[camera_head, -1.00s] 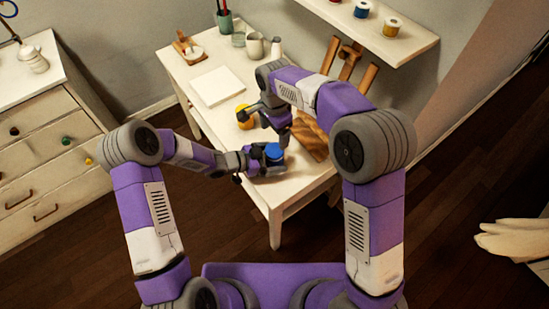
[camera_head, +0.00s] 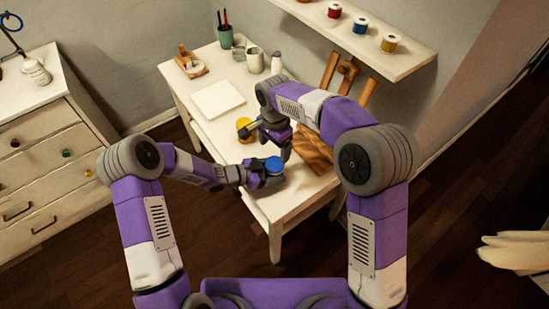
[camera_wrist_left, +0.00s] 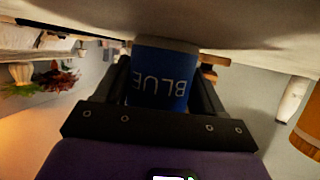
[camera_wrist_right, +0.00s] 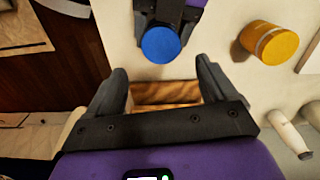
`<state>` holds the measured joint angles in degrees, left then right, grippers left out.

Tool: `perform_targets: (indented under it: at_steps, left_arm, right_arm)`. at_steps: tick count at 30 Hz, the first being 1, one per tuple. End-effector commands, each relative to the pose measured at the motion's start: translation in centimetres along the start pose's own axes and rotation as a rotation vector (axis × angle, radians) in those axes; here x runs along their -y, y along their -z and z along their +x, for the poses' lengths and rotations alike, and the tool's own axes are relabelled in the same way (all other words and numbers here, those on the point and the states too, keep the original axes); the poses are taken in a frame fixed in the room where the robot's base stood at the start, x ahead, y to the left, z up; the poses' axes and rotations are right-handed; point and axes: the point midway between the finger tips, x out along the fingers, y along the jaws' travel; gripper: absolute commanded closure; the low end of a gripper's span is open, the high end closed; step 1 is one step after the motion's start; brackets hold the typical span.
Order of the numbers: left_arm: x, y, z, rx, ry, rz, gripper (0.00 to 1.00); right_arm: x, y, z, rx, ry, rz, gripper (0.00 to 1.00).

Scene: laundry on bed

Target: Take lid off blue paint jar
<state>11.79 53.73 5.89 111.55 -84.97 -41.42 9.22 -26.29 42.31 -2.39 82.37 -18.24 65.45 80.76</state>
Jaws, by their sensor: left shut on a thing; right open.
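The blue paint jar (camera_wrist_left: 160,75) has a dark blue label reading "BLUE", upside down in the left wrist view. My left gripper (camera_head: 262,178) is shut around the jar's body, near the table's front. Whether the jar's base touches the table is unclear. The blue lid (camera_wrist_right: 160,44) is on top of the jar, facing up; it also shows in the head view (camera_head: 273,164). My right gripper (camera_wrist_right: 160,75) is open and empty, above the table close to the lid. The lid is ahead of its fingertips, not between them.
A yellow jar (camera_wrist_right: 271,43) stands on the white table (camera_head: 200,80) close to my right gripper. A wooden easel or board (camera_head: 318,150) is at the table's right. A white sheet (camera_head: 217,100), a cup and jugs stand farther back. A wall shelf (camera_head: 385,45) holds small jars.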

Motion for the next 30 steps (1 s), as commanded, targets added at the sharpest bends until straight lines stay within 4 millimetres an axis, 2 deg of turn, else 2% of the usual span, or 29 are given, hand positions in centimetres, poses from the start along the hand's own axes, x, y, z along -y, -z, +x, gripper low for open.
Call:
perform_targets:
  at_steps: [6, 11, 24, 30]
  left_arm:
    - [0.0, 0.0, 0.0, -0.001, 0.000, 0.000, 1.00]
    - [0.0, 0.0, 0.0, -0.001, 0.000, 0.000, 1.00]
    - [0.0, 0.0, 0.0, -0.001, 0.000, 0.000, 1.00]
    - [0.0, 0.0, 0.0, -0.001, 0.000, 0.000, 1.00]
  right_arm:
    - [0.0, 0.1, 0.0, 0.001, 0.002, -0.207, 0.15]
    - [0.0, 0.1, 0.4, -0.003, 0.004, -0.272, 0.15]
    - [0.1, 0.1, 6.5, -0.003, 0.005, -0.275, 0.15]
    - [0.1, 0.1, 7.8, -0.003, 0.006, -0.275, 0.15]
